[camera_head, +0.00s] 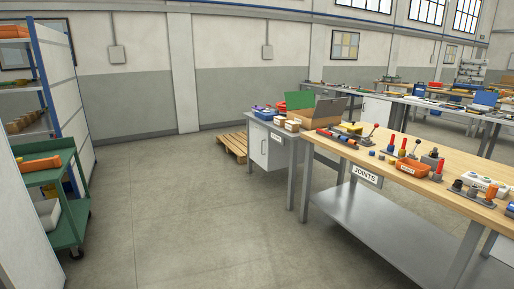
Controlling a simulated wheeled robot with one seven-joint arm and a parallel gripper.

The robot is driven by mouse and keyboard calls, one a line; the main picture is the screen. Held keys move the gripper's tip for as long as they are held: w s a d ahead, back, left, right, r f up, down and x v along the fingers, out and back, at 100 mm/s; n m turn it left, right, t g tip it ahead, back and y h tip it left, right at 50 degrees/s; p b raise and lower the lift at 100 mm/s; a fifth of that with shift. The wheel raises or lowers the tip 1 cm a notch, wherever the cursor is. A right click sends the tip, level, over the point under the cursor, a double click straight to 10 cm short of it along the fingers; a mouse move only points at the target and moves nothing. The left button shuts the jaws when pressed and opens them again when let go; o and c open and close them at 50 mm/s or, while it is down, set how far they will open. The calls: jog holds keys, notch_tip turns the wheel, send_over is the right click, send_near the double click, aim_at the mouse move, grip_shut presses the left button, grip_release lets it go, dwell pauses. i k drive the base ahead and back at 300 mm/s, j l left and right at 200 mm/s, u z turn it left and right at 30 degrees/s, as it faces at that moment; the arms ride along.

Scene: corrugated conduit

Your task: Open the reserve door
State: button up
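A pale grey cabinet with a closed-looking door (258,146) and a small dark handle is under the left end of the grey-topped bench, near the middle of the picture. A small label (277,137) is on the bench edge beside it, too small to read surely. I cannot tell from any readable label whether this is the reserve door. Another pale cabinet front (375,110) shows under the far bench. My gripper is not in view.
A wooden bench (425,152) labelled JOINTS, covered with tools and fittings, stands at the right with a low metal shelf (385,225). A green cart (68,222) and shelving (62,75) stand at the left. A pallet (233,146) lies by the cabinet. The central floor is clear.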

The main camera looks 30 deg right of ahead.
aim_at(259, 136)
jog(key=i+z, duration=0.1)
jog(key=z, duration=0.35)
jog(key=i, duration=5.5)
jog(key=i+u, duration=0.2)
jog(key=i, duration=0.25)
jog(key=i+l+u, duration=0.2)
jog(key=i, duration=0.25)
